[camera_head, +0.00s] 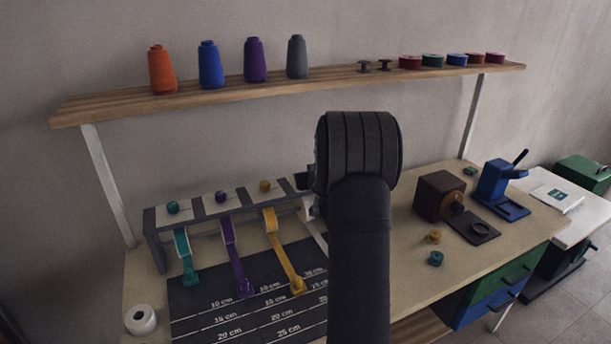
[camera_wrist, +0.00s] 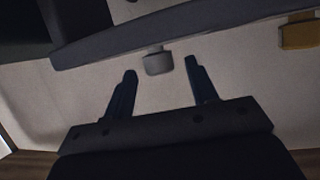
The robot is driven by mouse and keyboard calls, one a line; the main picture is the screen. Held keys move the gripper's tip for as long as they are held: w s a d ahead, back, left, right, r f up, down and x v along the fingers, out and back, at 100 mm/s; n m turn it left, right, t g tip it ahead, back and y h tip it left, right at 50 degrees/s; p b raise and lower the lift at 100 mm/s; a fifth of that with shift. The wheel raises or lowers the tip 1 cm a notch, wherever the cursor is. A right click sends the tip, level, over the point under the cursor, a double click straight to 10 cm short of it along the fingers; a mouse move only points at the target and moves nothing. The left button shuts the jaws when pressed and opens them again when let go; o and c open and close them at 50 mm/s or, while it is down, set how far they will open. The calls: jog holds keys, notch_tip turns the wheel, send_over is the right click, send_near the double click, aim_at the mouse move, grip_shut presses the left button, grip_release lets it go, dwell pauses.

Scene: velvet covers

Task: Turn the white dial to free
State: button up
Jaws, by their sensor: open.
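The white dial (camera_wrist: 157,63) shows as a pale grey-white knob on a short stem at the dark rail (camera_wrist: 225,24) in the wrist view. My gripper (camera_wrist: 161,68) is open, one finger to each side of the dial as seen there. I cannot tell whether either finger touches it. In the head view my arm hides the dial and most of my gripper. The ribbon rack (camera_head: 155,245) there carries a teal dial (camera_head: 173,207), a purple dial (camera_head: 221,196) and a yellow dial (camera_head: 265,186). The dial's marking for free cannot be read.
The yellow dial also shows at the right of the wrist view (camera_wrist: 299,34). A marked dark mat (camera_head: 200,300) lies before the rack, with a white roll (camera_head: 141,320) beside it. A brown box device (camera_head: 438,193) and blue press (camera_head: 497,185) stand right. A spool shelf (camera_head: 120,107) runs above.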

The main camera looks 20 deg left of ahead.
jog(key=shift+x, duration=1.35)
jog(key=c, duration=1)
